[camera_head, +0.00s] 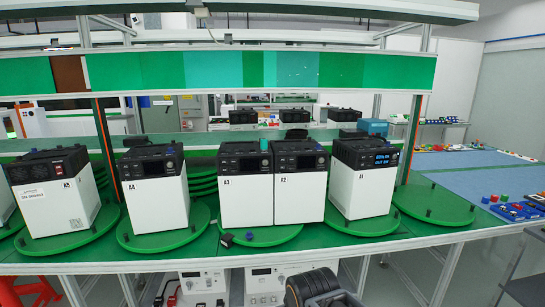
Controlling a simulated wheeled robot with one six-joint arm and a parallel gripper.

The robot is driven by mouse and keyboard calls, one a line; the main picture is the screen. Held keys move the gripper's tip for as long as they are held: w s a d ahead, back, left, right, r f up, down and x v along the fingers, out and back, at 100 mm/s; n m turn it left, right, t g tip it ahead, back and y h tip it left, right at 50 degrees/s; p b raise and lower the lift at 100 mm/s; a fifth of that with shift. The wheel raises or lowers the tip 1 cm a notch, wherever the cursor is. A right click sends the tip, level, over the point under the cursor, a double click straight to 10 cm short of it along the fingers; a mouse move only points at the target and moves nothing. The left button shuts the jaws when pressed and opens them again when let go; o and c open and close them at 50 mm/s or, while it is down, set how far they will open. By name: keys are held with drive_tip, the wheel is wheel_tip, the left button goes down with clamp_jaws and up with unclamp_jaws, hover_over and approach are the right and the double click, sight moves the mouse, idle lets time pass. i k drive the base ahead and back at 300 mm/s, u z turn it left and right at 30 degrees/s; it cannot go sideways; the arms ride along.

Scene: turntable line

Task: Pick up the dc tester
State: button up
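Several box-shaped testers with black tops and white fronts stand upright in a row on round green turntable plates. From left to right they are the tester marked A5 (60,205), A4 (158,205), A3 (247,200), A2 (300,197) and one at the right (362,190) whose mark looks like A1. The right one has a lit blue display; the others' screens look dark. A3 and A2 stand side by side, almost touching, on one plate. I cannot tell which is the dc tester. No gripper fingers show; a dark part at the bottom edge seems to be my arm.
An empty green plate (435,206) lies at the right end of the row. A blue mat (465,175) with small coloured parts lies at right. A shelf frame with green panels (395,72) spans above the testers.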

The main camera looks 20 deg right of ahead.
sight(264, 141)
drive_tip(key=z, duration=0.95)
drive_tip(key=i, duration=1.15)
drive_tip(key=u, duration=0.75)
drive_tip(key=i, duration=0.75)
drive_tip(key=u, duration=0.8)
